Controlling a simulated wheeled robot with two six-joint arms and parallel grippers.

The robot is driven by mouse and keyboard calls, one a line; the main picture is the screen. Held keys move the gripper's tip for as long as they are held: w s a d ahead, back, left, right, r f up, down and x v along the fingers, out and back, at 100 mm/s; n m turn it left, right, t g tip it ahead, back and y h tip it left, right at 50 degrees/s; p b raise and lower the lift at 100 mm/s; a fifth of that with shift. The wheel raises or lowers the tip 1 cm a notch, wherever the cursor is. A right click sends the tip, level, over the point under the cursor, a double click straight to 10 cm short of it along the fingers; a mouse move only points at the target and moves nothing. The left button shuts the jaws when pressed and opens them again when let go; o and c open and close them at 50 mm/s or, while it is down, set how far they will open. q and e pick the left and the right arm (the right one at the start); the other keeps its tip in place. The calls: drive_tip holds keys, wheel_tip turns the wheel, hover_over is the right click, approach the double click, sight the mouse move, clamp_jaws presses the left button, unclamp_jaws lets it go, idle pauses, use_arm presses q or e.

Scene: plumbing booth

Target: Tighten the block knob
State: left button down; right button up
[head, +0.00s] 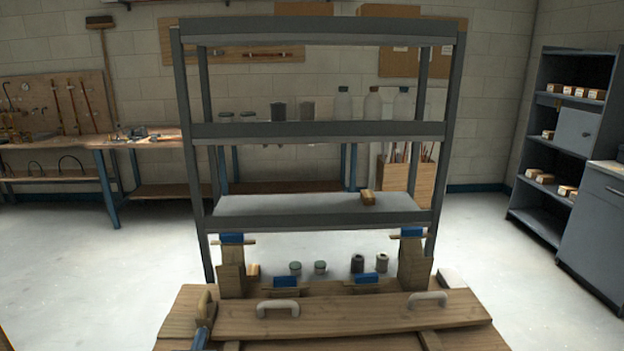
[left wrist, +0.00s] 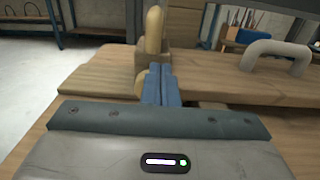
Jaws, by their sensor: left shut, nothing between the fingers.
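A rounded wooden knob (head: 205,304) stands at the left end of the wooden board on the bench, next to a wooden block. In the left wrist view the knob (left wrist: 154,30) rises upright just beyond my fingertips. My left gripper (head: 202,336) has blue fingers, closed together and empty, at the near side of the knob. In the left wrist view the left gripper (left wrist: 161,72) points at the knob's lower part; I cannot tell whether it touches. My right gripper is out of view.
The long wooden board (head: 360,313) carries two pale handles (head: 278,306) (head: 428,297). Wooden uprights with blue clamps (head: 232,238) stand behind it. A grey metal shelf (head: 320,133) rises beyond the bench. The front right bench top is mostly clear.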

use_arm(q)
drive_tip(key=shift+d+f, duration=0.15)
drive_tip(key=shift+f, duration=0.1)
drive_tip(key=shift+r, duration=0.1)
idle(0.3)
drive_tip(key=shift+d+r+p, duration=0.15)
drive_tip(key=shift+r+p, duration=0.15)
drive_tip(key=shift+p, duration=0.1)
drive_tip(key=shift+s+d+r+p, duration=0.1)
drive_tip(key=shift+s+p, duration=0.05)
drive_tip(key=shift+s, duration=1.35)
drive_tip(key=shift+s+d+p, duration=0.1)
drive_tip(key=shift+s+p, duration=0.05)
drive_tip(key=shift+s, duration=1.3)
drive_tip(key=n, duration=0.1)
drive_tip(key=a+n+b, duration=0.1)
drive_tip(key=a+n, duration=0.1)
drive_tip(key=shift+s+f, duration=0.3)
drive_tip(key=shift+s, duration=0.05)
drive_tip(key=a+n, duration=0.1)
drive_tip(key=n, duration=0.1)
drive_tip(key=shift+s+a+n+b, duration=0.1)
drive_tip(key=shift+s+n+b, duration=0.05)
drive_tip(key=shift+n+b, duration=0.2)
drive_tip(key=shift+a, duration=0.1)
drive_tip(key=shift+w+a, duration=0.15)
drive_tip(key=shift+w, duration=3.3)
